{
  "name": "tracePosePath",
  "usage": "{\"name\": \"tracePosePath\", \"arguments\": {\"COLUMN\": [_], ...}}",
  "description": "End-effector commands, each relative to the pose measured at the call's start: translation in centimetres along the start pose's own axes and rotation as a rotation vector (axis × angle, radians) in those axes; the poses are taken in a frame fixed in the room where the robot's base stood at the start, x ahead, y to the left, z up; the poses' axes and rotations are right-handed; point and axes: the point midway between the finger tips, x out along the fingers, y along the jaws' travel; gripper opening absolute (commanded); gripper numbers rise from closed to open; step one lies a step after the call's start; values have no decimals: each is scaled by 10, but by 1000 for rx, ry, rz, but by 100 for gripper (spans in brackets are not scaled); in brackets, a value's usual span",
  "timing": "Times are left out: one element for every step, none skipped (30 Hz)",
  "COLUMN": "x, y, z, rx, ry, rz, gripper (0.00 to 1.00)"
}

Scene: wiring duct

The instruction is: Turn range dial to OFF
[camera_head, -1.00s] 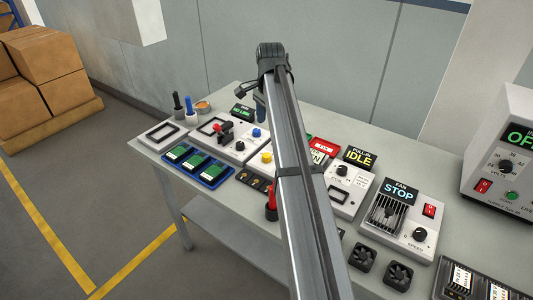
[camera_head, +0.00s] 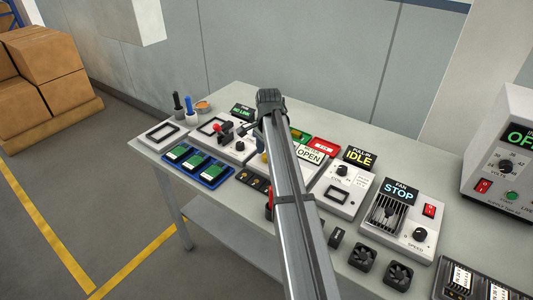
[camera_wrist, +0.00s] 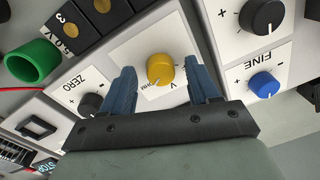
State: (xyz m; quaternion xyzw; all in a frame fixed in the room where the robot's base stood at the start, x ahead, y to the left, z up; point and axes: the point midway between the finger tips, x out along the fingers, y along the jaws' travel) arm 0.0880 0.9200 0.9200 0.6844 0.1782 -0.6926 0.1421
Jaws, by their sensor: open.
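The range dial (camera_wrist: 160,68) seems to be the yellow knob on a white panel in the wrist view. A "V" is printed at its lower right and small letters at its lower left. I cannot read an OFF mark, and its pointer direction is unclear. My gripper (camera_wrist: 162,72) is open, with one blue finger on each side of the knob and a gap on both sides. I cannot tell how far above the panel the fingertips are.
Close by are a black ZERO knob (camera_wrist: 90,104), a blue FINE knob (camera_wrist: 264,86), another black knob (camera_wrist: 263,16) and a green ring (camera_wrist: 33,62). On the table stand an OPEN sign (camera_head: 309,153), an IDLE display (camera_head: 359,158) and a fan unit (camera_head: 397,213).

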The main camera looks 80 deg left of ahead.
Motion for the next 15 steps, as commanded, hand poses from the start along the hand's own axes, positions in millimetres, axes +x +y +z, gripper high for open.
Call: {"name": "tracePosePath", "arguments": {"x": [2,3,4,4,5,5,5,5,5,5,5,5,5,5,5], "y": [0,0,0,0,0,0,0,0,0,0,0,0,0,0,0], "z": [0,0,0,0,0,0,0,0,0,0,0,0,0,0,0], "rx": [0,0,0,0,0,0,0,0,0,0,0,0,0,0,0], "ry": [0,0,0,0,0,0,0,0,0,0,0,0,0,0,0], "rz": [0,0,0,0,0,0,0,0,0,0,0,0,0,0,0], "gripper": [60,60,60,60,60,60,60,60,60,60,60,58,56,53,49]}}
